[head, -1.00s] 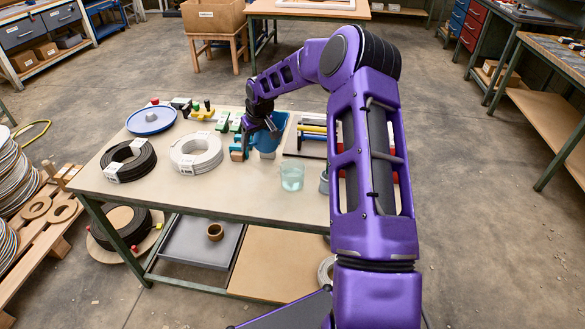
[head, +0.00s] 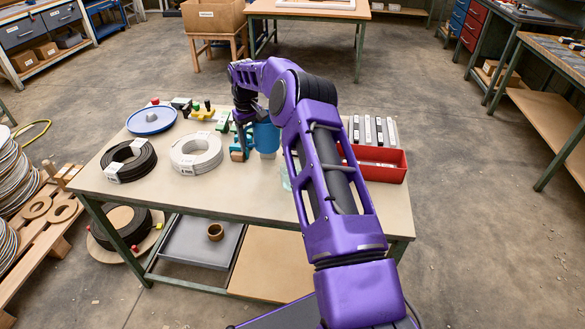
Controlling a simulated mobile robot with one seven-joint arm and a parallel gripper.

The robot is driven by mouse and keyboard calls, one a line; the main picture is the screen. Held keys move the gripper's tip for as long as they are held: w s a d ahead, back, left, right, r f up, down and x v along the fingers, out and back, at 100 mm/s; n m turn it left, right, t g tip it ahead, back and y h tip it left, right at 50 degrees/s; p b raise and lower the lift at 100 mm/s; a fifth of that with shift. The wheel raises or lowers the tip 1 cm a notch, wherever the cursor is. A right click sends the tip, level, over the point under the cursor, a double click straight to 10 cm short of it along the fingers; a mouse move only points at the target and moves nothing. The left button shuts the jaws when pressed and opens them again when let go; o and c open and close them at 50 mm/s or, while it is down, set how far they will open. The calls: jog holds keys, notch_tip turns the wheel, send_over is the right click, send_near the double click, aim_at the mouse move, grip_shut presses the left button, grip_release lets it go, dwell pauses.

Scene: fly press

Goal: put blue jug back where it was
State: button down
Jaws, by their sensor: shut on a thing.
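The blue jug (head: 266,138) is at the middle of the workbench, towards its back edge, and looks about upright. My gripper (head: 246,122) reaches down at the jug's left side and is shut on it; the fingertips and the grip itself are too small and dark to make out. I cannot tell whether the jug's base touches the bench top. A clear glass (head: 286,179) with pale liquid stands in front and to the right of the jug, mostly hidden behind my arm.
On the workbench (head: 230,201) are a teal and orange piece (head: 238,155) close left of the jug, a white coil (head: 196,152), a black coil (head: 128,160), a blue disc (head: 151,120) and a red tray (head: 385,165). The bench's front strip is clear.

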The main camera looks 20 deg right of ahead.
jog(key=shift+a, duration=0.1)
jog(key=s+a+r+n+b, duration=0.3)
jog(key=s+a+n+b, duration=0.1)
jog(key=s+a+n, duration=0.45)
jog(key=f, duration=0.6)
jog(key=s+f+b, duration=0.1)
jog(key=f, duration=0.3)
jog(key=shift+d, duration=0.25)
jog(key=shift+f, duration=0.1)
jog(key=shift+f, duration=0.15)
jog(key=shift+c, duration=0.9)
grip_release()
